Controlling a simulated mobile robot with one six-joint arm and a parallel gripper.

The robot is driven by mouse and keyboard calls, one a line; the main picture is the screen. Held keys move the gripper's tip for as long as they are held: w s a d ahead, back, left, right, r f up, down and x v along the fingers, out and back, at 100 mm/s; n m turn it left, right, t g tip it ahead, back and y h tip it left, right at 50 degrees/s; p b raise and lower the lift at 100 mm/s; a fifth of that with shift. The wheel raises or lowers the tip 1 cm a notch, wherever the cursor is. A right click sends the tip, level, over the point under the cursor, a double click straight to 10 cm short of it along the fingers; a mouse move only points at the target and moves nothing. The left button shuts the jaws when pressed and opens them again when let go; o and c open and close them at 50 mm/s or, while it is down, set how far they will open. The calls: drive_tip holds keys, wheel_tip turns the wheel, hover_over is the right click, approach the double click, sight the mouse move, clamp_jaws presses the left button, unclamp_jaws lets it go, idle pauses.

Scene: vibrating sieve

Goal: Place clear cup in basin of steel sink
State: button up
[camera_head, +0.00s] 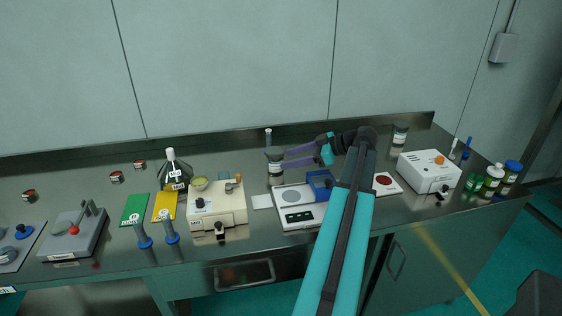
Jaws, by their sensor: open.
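My gripper (287,158) reaches in from the right over the middle of the bench, its two purple fingers apart and pointing left. A small clear cup-like container (275,168) with a dark upper part and a pale label stands upright right at the fingertips. I cannot tell whether the fingers touch it. A similar labelled container (400,134) stands at the back right, beyond my arm. I cannot tell for certain which one is the clear cup. No steel sink basin can be made out clearly; my arm covers part of the bench.
A white scale (298,215) and blue block (320,185) lie near my arm. A beige machine (216,207), a flask (174,170) and green (135,208) and yellow (164,205) mats stand left. A white box (429,172) and several bottles stand right. The steel back edge is raised.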

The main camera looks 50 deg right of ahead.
drive_tip(key=s+d+m+g+h, duration=0.1)
drive_tip(key=s+d+g, duration=0.3)
drive_tip(key=s, duration=0.7)
drive_tip(key=s+d+g+h, duration=0.2)
drive_tip(key=s+d+g, duration=0.2)
drive_tip(key=s+d, duration=0.3)
drive_tip(key=s+d+m+g+h, duration=0.1)
drive_tip(key=s+d+g, duration=0.4)
drive_tip(key=s, duration=1.1)
drive_tip(key=shift+s+d+r+m+h, duration=0.25)
drive_tip(key=shift+d+h, duration=0.25)
drive_tip(key=shift+d, duration=0.25)
